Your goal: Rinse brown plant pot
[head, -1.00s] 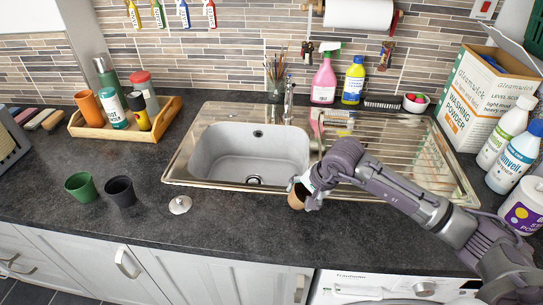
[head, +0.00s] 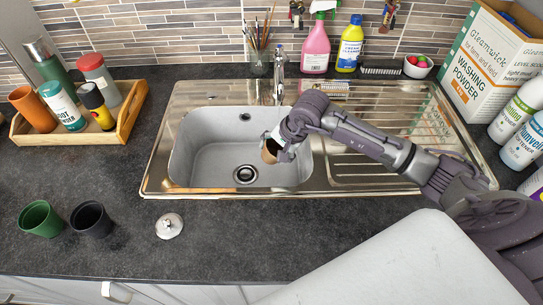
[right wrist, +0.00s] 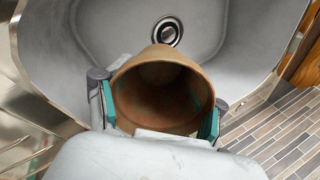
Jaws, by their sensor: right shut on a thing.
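The brown plant pot (head: 269,150) is in my right gripper (head: 273,146), over the right side of the sink basin (head: 215,165). In the right wrist view the pot (right wrist: 163,92) shows its open mouth, with the two fingers (right wrist: 160,112) pressed on its opposite sides. Its inside looks brown and empty. The sink drain (head: 245,174) lies to the left of the pot in the head view. The tap (head: 278,75) stands behind the basin, a little behind the pot. My left gripper is not in view.
A green pot (head: 40,219), a black pot (head: 91,219) and a metal sink plug (head: 169,225) stand on the counter at front left. A wooden tray (head: 122,130) holds bottles. The ribbed drainboard (head: 385,165) is clear under my right arm. Bottles and a washing powder box (head: 487,60) line the right.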

